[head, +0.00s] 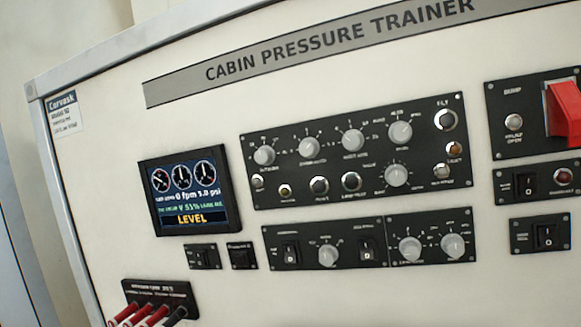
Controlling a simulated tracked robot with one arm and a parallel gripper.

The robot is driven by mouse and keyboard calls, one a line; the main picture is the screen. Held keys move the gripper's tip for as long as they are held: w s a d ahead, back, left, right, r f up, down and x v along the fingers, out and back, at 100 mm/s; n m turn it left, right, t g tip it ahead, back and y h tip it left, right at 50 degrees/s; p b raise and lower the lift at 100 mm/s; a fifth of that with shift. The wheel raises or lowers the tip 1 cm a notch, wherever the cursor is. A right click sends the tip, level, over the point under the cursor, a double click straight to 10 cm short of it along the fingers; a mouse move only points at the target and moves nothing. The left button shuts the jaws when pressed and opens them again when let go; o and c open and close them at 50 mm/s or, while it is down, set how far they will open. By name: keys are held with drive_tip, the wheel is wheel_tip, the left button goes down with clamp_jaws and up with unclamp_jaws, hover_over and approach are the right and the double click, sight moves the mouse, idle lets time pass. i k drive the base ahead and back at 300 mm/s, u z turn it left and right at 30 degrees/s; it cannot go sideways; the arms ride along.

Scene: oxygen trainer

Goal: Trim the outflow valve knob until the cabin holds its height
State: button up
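A cabin pressure trainer panel (115,130) fills the view, tilted in the picture. Its small display (185,192) shows three dials, a line reading about 0 fpm and 1.0 psi, a green line with about 51%, and LEVEL in amber. A black control plate (290,150) right of the display carries several grey knobs, one of them a lower right knob (397,173). Lower plates hold another knob (328,256) and a pair at right, the left one (410,248) and the right one (454,246). Labels are too blurred to tell which is the outflow valve knob. My gripper is not in view.
A red guard (564,110) sticks out at the upper right beside a DUMP label. Rocker switches (545,236) sit below it. Several red-handled plugs or levers (140,312) stand at the lower left. A grey frame edge (62,190) bounds the panel at left.

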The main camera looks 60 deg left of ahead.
sight(395, 174)
drive_tip(key=u, duration=0.35)
drive_tip(key=k, duration=0.7)
drive_tip(key=u, duration=0.35)
drive_tip(key=i, duration=0.5)
drive_tip(key=u, duration=0.05)
